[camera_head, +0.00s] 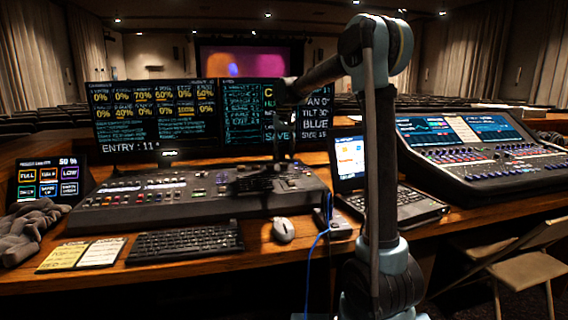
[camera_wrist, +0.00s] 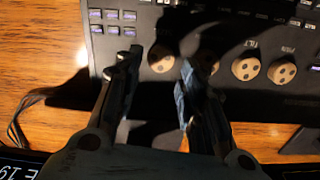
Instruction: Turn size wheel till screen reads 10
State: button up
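The mixing desk (camera_head: 190,197) has a row of round wheels at its right end. Two more wheels show to the right, a tilt wheel (camera_wrist: 246,68) and a pan wheel (camera_wrist: 283,71). In the head view, my dark gripper (camera_head: 265,184) is low over the desk's right end. The screen (camera_head: 316,112) behind shows PAN, TILT and BLUE lines; its bottom line is too small to read surely.
A keyboard (camera_head: 185,242), mouse (camera_head: 284,230) and note sheets (camera_head: 82,255) lie in front.

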aim_at(284, 163)
jog(key=shift+f, duration=2)
jog(key=c, duration=0.8)
jog(key=n, duration=0.3)
jog(key=shift+n, duration=2)
